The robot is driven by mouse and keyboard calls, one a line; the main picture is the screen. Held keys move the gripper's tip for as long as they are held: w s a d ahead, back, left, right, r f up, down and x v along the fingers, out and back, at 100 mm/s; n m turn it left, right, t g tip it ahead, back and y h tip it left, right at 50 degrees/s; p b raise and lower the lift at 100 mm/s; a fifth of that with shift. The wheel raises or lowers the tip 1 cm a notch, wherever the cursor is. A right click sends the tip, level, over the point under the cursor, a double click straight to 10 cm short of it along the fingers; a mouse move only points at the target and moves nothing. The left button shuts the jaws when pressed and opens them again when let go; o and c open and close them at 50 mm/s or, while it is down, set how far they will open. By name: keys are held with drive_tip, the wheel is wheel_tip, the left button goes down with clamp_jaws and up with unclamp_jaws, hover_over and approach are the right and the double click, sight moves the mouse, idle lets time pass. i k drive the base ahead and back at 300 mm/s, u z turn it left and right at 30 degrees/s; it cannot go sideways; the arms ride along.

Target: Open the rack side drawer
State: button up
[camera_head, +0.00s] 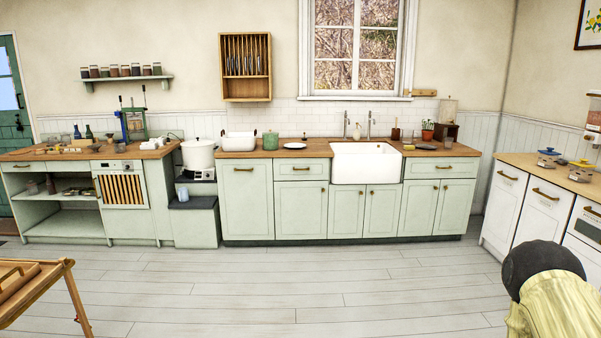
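My gripper is not in view. Part of my arm, with a black rounded joint and a pale yellow link, shows at the bottom right. I cannot tell for certain which drawer is the rack side drawer. A pale green drawer (20,166) with a brass handle sits above the open shelves at the far left and looks shut. Another shut drawer (302,163) is left of the white sink, below and right of the wall plate rack (246,92). A third shut drawer (456,168) is right of the sink (365,164).
Wide plank floor (300,280) lies clear before the cabinets. A wooden trolley (62,280) stands at the bottom left. A low grey-green unit (194,226) stands between the left and middle cabinets. White drawer units (508,205) line the right side.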

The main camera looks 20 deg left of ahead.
sight(291, 168)
drive_tip(key=u, duration=0.3)
drive_tip(key=i, duration=0.7)
drive_tip(key=u, duration=1.05)
drive_tip(key=i, duration=1.7)
drive_tip(key=u, duration=0.3)
drive_tip(key=i, duration=1.9)
drive_tip(key=z, duration=0.95)
drive_tip(key=i, duration=1.5)
drive_tip(key=z, duration=0.75)
